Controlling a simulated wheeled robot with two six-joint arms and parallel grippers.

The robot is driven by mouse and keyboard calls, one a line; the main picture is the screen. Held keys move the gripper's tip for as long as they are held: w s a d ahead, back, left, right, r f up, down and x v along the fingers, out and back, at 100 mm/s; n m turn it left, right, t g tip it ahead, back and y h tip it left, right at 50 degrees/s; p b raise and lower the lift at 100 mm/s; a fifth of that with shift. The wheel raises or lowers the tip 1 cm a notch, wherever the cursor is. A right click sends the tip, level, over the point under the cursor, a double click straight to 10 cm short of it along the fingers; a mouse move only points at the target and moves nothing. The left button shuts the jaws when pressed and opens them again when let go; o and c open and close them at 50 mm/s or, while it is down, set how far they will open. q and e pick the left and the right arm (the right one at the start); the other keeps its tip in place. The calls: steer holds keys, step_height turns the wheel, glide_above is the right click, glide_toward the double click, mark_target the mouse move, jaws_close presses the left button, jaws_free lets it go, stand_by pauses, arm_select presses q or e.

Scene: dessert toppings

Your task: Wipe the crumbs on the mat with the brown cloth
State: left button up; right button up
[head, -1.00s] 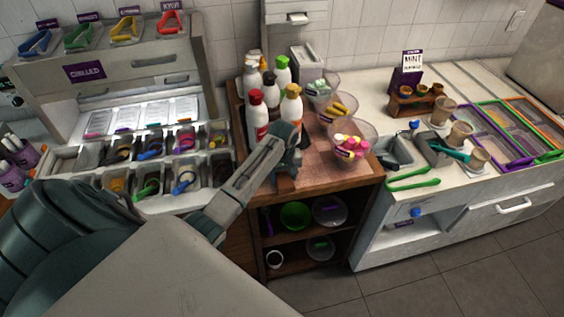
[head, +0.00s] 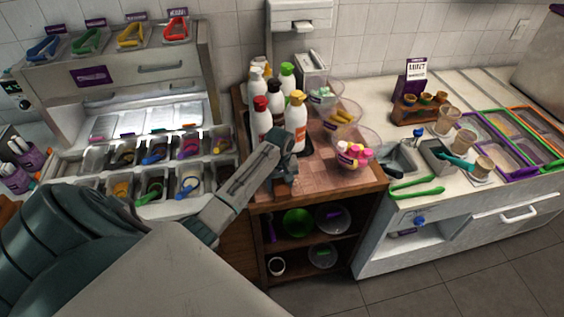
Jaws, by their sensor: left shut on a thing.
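My left gripper (head: 284,184) is low over the mat's front left part, pointing down. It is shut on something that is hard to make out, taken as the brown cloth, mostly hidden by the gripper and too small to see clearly. I cannot make out separate crumbs for certain; a few small pale specks lie beside the gripper. My right gripper is not in view.
Several sauce bottles (head: 297,122) stand just behind my left gripper. Clear topping bowls (head: 354,152) line the mat's right side. A steel topping station (head: 100,70) is at left. A white counter (head: 440,205) with green tongs (head: 415,190) is at right.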

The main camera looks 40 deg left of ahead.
arm_select(q)
steer(key=shift+w+a, duration=1.65)
steer(key=shift+a, duration=0.3)
steer(key=shift+w+a+f+b, duration=0.1)
steer(key=shift+w+a+b, duration=0.55)
steer(key=shift+w+a, duration=0.45)
steer(key=shift+a+r, duration=0.2)
steer(key=shift+r, duration=0.2)
steer(key=shift+w+a+r+p, duration=0.1)
steer(key=shift+r+p, duration=0.3)
steer(key=shift+r, duration=0.2)
steer(key=shift+w+a+r+p, duration=0.1)
steer(key=shift+r+p, duration=0.3)
steer(key=shift+r, duration=0.15)
steer(key=shift+c, duration=0.5)
steer(key=shift+r, duration=1.15)
steer(key=shift+s+d+r, duration=0.15)
steer(key=shift+d+r, duration=0.05)
steer(key=shift+r, duration=0.3)
